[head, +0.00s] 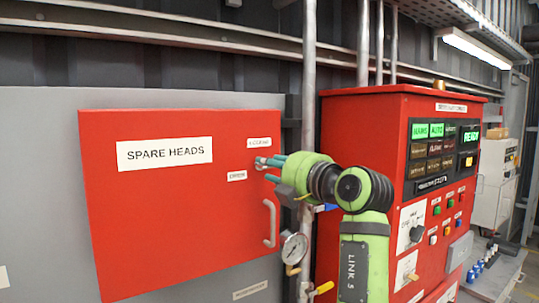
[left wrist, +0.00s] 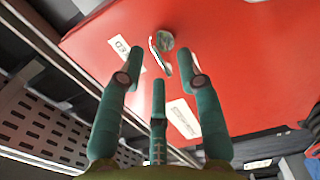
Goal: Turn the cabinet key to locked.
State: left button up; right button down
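The red cabinet (head: 150,225) is labelled "SPARE HEADS" and hangs left of centre in the head view. Its lock and key (head: 262,161) are near the right edge, between two small white labels, mostly covered by my fingers. My left gripper (head: 268,169) is at the lock. Its teal fingers are spread around the key's line in the left wrist view (left wrist: 161,65), with no clear contact. My right gripper is in neither view.
A grey door handle (head: 270,224) is below the lock. A vertical pipe with a pressure gauge (head: 294,249) and a yellow lever (head: 322,288) runs right of the cabinet. A red control panel (head: 362,130) stands beyond, behind my arm.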

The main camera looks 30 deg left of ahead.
pick_arm(q)
jog(key=shift+w+a+p, duration=0.4)
jog(key=shift+w+a, duration=0.2)
jog(key=shift+a, duration=0.2)
jog(key=shift+s, duration=0.1)
grip_shut()
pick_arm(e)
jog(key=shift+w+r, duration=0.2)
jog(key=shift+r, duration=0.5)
